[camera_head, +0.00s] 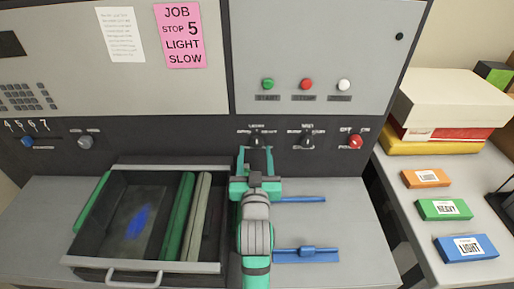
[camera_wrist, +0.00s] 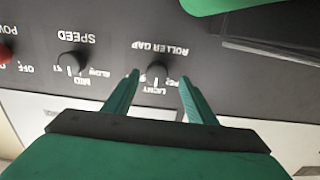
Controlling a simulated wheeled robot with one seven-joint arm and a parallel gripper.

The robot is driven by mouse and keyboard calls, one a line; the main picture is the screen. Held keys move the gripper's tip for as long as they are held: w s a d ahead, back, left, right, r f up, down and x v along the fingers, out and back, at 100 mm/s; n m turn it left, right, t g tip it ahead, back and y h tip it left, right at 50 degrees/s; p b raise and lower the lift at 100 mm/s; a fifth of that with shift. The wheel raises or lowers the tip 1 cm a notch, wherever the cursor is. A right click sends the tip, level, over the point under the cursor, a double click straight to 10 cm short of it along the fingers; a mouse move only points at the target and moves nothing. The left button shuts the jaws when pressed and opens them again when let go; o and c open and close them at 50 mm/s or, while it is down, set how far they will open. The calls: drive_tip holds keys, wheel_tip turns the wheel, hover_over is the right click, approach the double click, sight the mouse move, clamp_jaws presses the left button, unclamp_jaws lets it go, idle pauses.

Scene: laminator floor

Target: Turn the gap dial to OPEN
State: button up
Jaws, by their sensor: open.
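The gap dial (camera_head: 257,137) is a small black knob on the dark panel strip in the head view. My gripper (camera_head: 256,158) is in front of it and partly covers it from below. In the wrist view, which is upside down, the gap dial (camera_wrist: 157,72) shows under the words ROLLER GAP. My gripper (camera_wrist: 159,79) is open, with one green finger on each side of the dial and a visible gap to it. The position labels around the dial are only partly readable, and I cannot tell which one it points to.
The speed dial (camera_head: 307,139) and the red power knob (camera_head: 355,141) sit to the right on the same strip. Green, red and white buttons (camera_head: 306,84) are above. An open tray with rollers (camera_head: 140,268) is below left. Coloured boxes (camera_head: 467,248) lie on the right table.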

sight(257, 145)
drive_tip(key=shift+w+d, duration=0.15)
drive_tip(key=shift+w, duration=0.7)
drive_tip(key=shift+w+d, duration=0.15)
drive_tip(key=shift+w, duration=0.65)
drive_tip(key=c, duration=1)
drive_tip(key=shift+c, duration=0.2)
drive_tip(key=n, duration=0.5)
drive_tip(key=shift+n, duration=0.4)
drive_tip(key=n, duration=0.5)
drive_tip(key=shift+n, duration=0.4)
